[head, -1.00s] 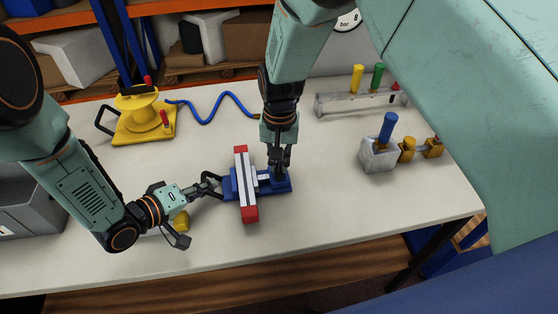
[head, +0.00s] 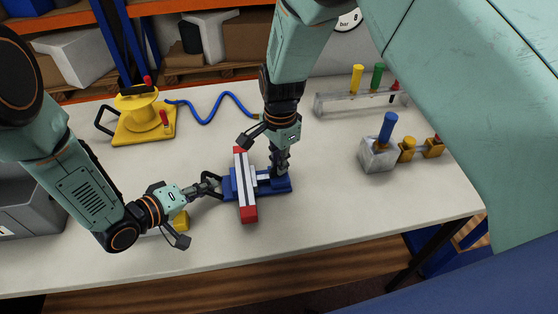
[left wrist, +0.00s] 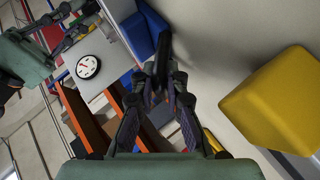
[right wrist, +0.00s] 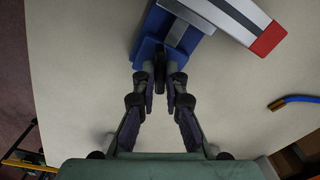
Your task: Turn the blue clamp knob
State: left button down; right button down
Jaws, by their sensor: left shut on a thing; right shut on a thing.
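The blue clamp (head: 286,187) lies on the table with a grey bar with red ends (head: 249,213) across it. My left gripper (head: 211,184) is shut on the black handle at the clamp's left end; the handle (left wrist: 163,52) shows between its fingers in the left wrist view. My right gripper (head: 279,170) points down at the clamp's right end and is shut on a small dark knob (right wrist: 160,68), seen between its fingertips in the right wrist view. The knob is mostly hidden by the fingers. The clamp's blue body (right wrist: 150,45) and red bar end (right wrist: 268,39) also show there.
A yellow block (head: 181,221) lies beside my left gripper. A yellow device (head: 140,115) with a blue hose (head: 215,98) stands at the back left. A grey block with a blue handle (head: 379,153) and a rack (head: 350,101) are on the right. The table front is clear.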

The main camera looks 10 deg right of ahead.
jog(key=shift+m, duration=0.7)
jog(key=c, duration=1.4)
grip_release()
notch_tip(320, 180, up, 12)
jog(key=shift+o, duration=0.2)
